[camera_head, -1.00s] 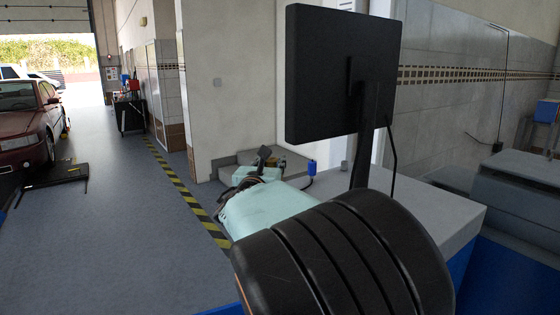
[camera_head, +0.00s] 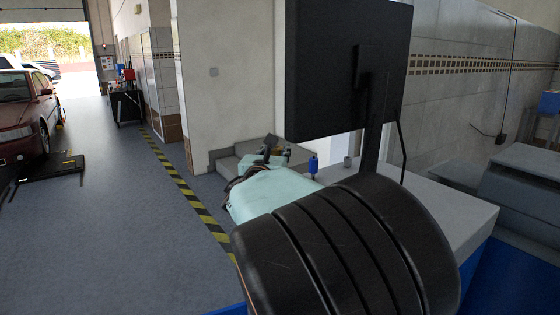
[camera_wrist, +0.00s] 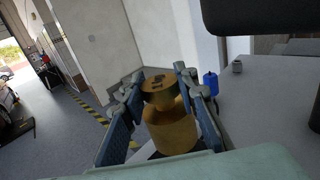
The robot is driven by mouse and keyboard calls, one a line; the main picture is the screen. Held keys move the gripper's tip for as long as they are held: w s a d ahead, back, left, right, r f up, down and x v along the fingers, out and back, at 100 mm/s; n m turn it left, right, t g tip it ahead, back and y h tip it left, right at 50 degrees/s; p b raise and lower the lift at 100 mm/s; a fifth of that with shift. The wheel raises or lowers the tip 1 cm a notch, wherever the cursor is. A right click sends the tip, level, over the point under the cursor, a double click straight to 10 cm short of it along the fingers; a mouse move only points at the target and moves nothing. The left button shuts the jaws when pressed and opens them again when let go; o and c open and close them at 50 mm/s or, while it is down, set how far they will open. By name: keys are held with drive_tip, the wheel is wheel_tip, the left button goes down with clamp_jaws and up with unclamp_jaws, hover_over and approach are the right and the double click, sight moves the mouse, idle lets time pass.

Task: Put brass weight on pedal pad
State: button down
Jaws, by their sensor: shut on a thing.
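The brass weight (camera_wrist: 172,128) is a gold cylinder with a narrow neck and a wide round head. It stands nearly upright, slightly tilted in the wrist view. My gripper (camera_wrist: 160,92) has its blue-grey fingers on either side of the weight and is shut on it. In the head view my gripper (camera_head: 272,147) is small and far off, beyond my own arm, and the weight is hard to make out there. I cannot make out the pedal pad in either view.
A grey bench top (camera_head: 440,205) lies to the right, with a blue bottle (camera_head: 313,164) and a small grey cup (camera_head: 348,162) on it. A black monitor (camera_head: 345,70) stands over it. Open floor (camera_head: 110,220) with a yellow-black stripe (camera_head: 185,190) lies left; a red car (camera_head: 22,115) is beyond.

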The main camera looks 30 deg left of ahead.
drive_tip(key=f, duration=0.1)
drive_tip(key=f+b, duration=0.1)
drive_tip(key=b, duration=0.1)
drive_tip(key=shift+w+f, duration=0.25)
drive_tip(key=shift+f, duration=0.3)
drive_tip(key=shift+s, duration=0.1)
drive_tip(key=shift+f+b, duration=0.15)
drive_tip(key=shift+b, duration=0.25)
drive_tip(key=c, duration=1.5)
unclamp_jaws()
drive_tip(key=shift+f, duration=0.15)
drive_tip(key=b+v, duration=0.1)
drive_tip(key=v, duration=1.1)
drive_tip(key=shift+s+b, duration=0.1)
drive_tip(key=shift+b, duration=0.3)
